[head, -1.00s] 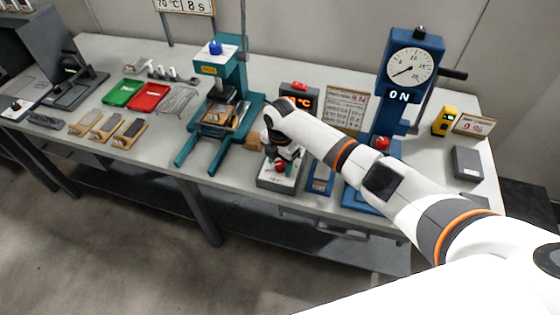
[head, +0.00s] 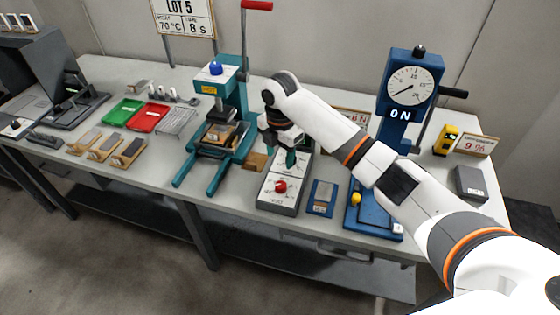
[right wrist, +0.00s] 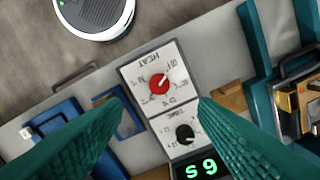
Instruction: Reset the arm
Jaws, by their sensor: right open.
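My right arm reaches in from the right in the head view. My right gripper (head: 291,163) is over the back part of the grey control box (head: 272,206), behind its red knob (head: 281,187). In the right wrist view its two teal fingers (right wrist: 161,104) are wide apart with nothing between them. Below them the box shows the red HEAT knob (right wrist: 159,84), a black knob (right wrist: 185,134) and a lit green display (right wrist: 201,169). The right gripper partly hides the back of the box in the head view. My left gripper is not in view.
A teal press (head: 226,125) stands left of the box. A blue press with a dial (head: 412,85) stands at the right, partly behind my arm. A small blue block (head: 321,197) lies between. Green (head: 125,112) and red (head: 152,117) trays sit further left.

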